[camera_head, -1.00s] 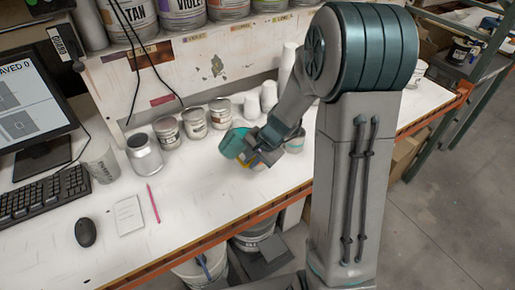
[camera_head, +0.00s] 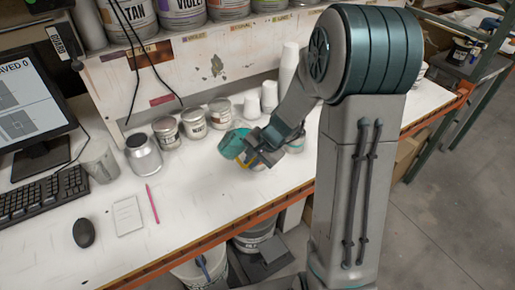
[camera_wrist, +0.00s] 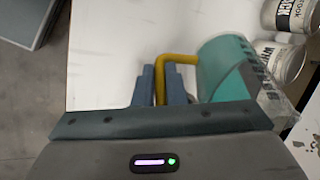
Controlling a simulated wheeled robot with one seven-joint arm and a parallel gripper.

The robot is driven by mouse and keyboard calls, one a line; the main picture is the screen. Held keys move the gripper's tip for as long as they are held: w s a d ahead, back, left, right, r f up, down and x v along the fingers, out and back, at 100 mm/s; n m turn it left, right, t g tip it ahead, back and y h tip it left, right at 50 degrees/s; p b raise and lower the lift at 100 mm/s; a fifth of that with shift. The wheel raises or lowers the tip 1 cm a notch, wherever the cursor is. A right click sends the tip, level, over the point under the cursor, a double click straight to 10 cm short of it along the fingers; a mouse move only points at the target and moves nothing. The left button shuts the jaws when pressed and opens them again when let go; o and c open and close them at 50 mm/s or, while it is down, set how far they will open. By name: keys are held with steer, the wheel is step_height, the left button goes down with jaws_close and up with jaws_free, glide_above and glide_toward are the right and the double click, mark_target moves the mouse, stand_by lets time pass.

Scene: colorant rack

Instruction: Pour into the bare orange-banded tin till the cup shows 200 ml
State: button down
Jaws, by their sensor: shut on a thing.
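My gripper (camera_head: 262,150) is shut on the yellow handle (camera_wrist: 178,58) of a teal cup. The teal cup (camera_head: 233,144) is held tilted above the bench, left of the gripper in the head view. In the wrist view the teal cup (camera_wrist: 228,68) lies right of the fingers, its handle between them. A small orange patch (camera_head: 257,166) shows just under the gripper in the head view; I cannot tell whether it is the orange-banded tin's band. The cup's contents, any level marks and any stream are not readable.
Several labelled tins (camera_head: 194,124) stand in a row behind the cup. White paper cups (camera_head: 269,96) stand at the back. A silver jar (camera_head: 143,154), mouse (camera_head: 84,233) and keyboard (camera_head: 40,195) are to the left.

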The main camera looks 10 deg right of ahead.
steer(key=shift+a+f+y+b, duration=0.15)
steer(key=shift+f+y+b, duration=0.35)
steer(key=shift+b, duration=0.55)
stand_by(1.8)
steer(key=shift+a+r+y+b, duration=0.1)
steer(key=shift+r+y+b, duration=0.3)
steer(key=shift+y, duration=0.6)
stand_by(2.8)
steer(key=h+p, duration=0.2)
steer(key=p, duration=0.1)
steer(key=h+p, duration=0.2)
steer(key=shift+s+d+r+n, duration=0.1)
steer(key=shift+d+r+n, duration=0.2)
steer(key=shift+d+r, duration=0.1)
steer(key=shift+r+h, duration=0.15)
steer(key=shift+h, duration=0.15)
